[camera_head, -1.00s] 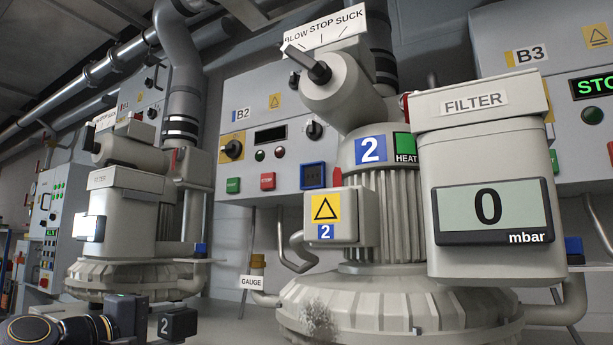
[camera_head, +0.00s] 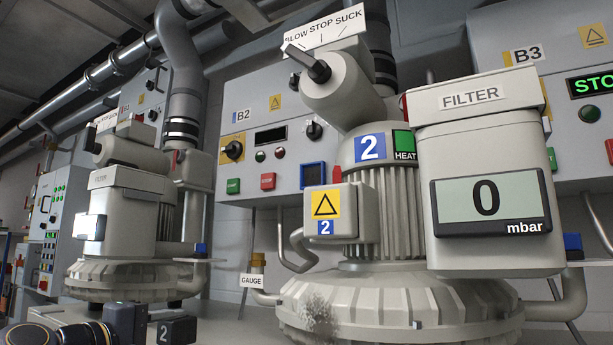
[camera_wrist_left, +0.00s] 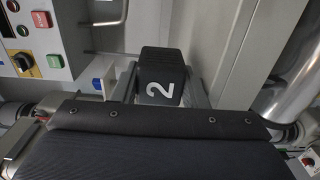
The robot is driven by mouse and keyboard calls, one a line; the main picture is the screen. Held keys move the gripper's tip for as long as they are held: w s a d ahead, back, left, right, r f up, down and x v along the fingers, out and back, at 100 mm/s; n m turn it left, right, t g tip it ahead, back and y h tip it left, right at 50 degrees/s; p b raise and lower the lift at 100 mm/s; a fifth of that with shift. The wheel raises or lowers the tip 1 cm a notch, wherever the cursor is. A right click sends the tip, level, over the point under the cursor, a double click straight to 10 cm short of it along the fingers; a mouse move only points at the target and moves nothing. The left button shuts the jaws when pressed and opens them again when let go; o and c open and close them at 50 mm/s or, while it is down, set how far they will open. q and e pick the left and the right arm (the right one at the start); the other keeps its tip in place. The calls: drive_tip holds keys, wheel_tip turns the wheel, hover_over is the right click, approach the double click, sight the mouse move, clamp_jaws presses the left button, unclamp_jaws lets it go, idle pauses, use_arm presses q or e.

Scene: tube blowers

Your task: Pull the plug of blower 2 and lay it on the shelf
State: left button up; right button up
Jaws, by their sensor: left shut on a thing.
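The black plug marked 2 (camera_head: 177,331) is at the bottom left of the head view, well away from the panel. My left gripper (camera_head: 153,328) is shut on it. In the left wrist view the plug (camera_wrist_left: 160,85) sits between the two fingers, its white 2 turned sideways. Blower 2 (camera_head: 395,300) stands right of centre. The B2 panel (camera_head: 215,130) behind it carries a blue-framed socket (camera_head: 313,176) with no plug in it. I cannot tell for sure which surface is the shelf. My right gripper is not in view.
Blower 1 (camera_head: 120,275) stands at left, with a narrow ledge (camera_head: 197,260) at its right side. The GAUGE fitting (camera_head: 257,270) and bent pipe (camera_head: 298,255) stand out left of blower 2. The filter box (camera_head: 490,160) blocks the view at right.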

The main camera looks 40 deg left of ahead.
use_arm(q)
drive_tip(key=shift+f, duration=0.35)
drive_tip(key=shift+r, duration=0.15)
drive_tip(key=shift+r+p, duration=2.2)
drive_tip(key=shift+r, duration=0.25)
